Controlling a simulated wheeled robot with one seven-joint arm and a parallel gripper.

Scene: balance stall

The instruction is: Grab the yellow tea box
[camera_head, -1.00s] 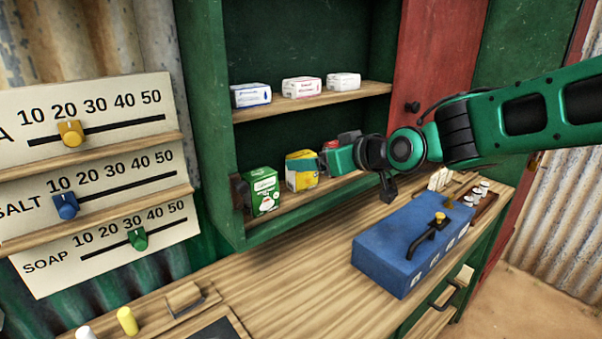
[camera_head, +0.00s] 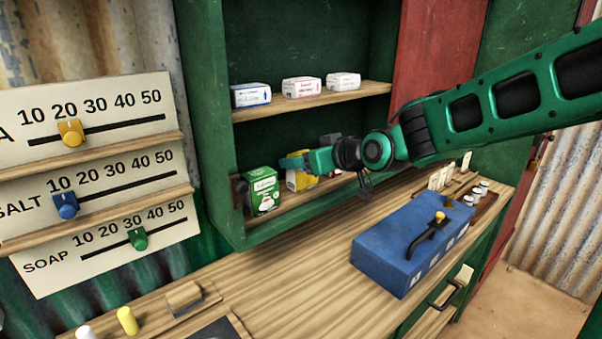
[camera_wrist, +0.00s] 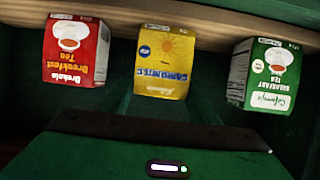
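The yellow tea box (camera_head: 297,181) stands on the lower shelf of the green cabinet, partly hidden behind my gripper in the head view. In the wrist view the yellow tea box (camera_wrist: 165,62) is upside down at the upper middle, with a sun picture and blue lettering. My gripper (camera_head: 296,162) is in front of the shelf at the height of the box's top. No contact with the box is visible. The wrist view shows my gripper's green housing at the bottom, but its finger opening is not clear.
A green tea box (camera_head: 262,191) and a red tea box (camera_wrist: 76,48) flank the yellow one. White packets (camera_head: 301,90) lie on the upper shelf (camera_head: 266,107). A blue box with a handle (camera_head: 393,252) stands on the wooden counter (camera_head: 290,283).

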